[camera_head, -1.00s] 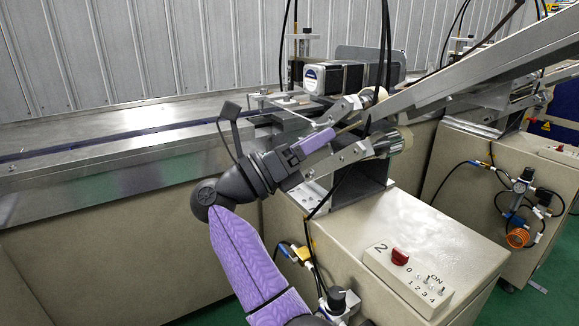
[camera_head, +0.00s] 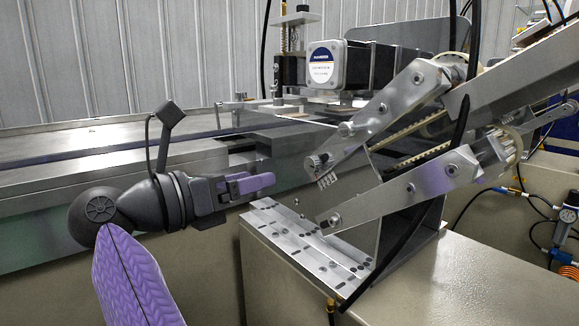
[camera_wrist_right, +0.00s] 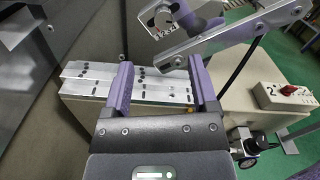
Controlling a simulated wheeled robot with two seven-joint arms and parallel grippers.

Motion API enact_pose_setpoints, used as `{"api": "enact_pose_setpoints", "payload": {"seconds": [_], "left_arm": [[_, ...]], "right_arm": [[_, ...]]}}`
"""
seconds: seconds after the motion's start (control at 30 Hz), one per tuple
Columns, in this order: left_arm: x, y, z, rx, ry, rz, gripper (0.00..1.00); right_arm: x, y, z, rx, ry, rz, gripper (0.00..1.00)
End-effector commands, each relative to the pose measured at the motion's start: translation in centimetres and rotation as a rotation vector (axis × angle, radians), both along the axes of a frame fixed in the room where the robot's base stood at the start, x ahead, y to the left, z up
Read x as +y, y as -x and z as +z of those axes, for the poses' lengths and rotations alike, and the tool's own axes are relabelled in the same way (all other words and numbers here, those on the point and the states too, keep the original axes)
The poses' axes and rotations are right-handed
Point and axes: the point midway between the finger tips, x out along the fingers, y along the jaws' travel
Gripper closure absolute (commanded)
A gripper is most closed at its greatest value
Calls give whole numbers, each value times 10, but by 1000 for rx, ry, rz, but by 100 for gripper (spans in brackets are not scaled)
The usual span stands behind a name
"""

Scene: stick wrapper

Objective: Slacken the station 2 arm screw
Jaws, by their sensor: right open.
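The station 2 arm is a pair of slanted metal bars, the upper bar (camera_head: 395,112) and the lower bar (camera_head: 400,195), at centre right in the head view. A small round screw head (camera_head: 319,161) with a little numbered plate (camera_head: 327,180) sits at the upper bar's lower end. In the right wrist view the screw (camera_wrist_right: 163,18) and its numbers show at the top, beyond the fingertips. My right gripper (camera_head: 268,182) is open and empty, left of the bar ends and apart from them. Its purple fingers (camera_wrist_right: 161,72) frame the slotted metal plate below. My left gripper is out of view.
The slotted metal plate (camera_head: 297,240) lies on the beige cabinet (camera_head: 440,285) under the arm. A motor (camera_head: 350,65) stands behind. Black cables (camera_head: 462,135) hang by the bars. The control box marked 2 (camera_wrist_right: 284,95) is at right in the wrist view.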

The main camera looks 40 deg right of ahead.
Motion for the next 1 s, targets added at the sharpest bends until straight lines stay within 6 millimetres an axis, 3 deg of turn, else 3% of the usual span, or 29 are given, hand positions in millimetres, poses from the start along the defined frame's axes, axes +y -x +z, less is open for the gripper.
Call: {"api": "enact_pose_setpoints", "payload": {"seconds": [0.2, 0.4, 0.73, 0.77, 1.0], "left_arm": [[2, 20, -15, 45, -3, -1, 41], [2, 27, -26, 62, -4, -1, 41], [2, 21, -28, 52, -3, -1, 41], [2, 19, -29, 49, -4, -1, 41], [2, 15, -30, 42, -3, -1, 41]], "right_arm": [[-48, 5, -6, 0, 3, -6, 25], [-86, 9, -4, 1, 3, -3, 25], [-95, 11, 1, 0, 1, -1, 25], [-95, 11, 1, 0, 1, -1, 27], [-95, 11, 0, 1, 1, -1, 78]]}}
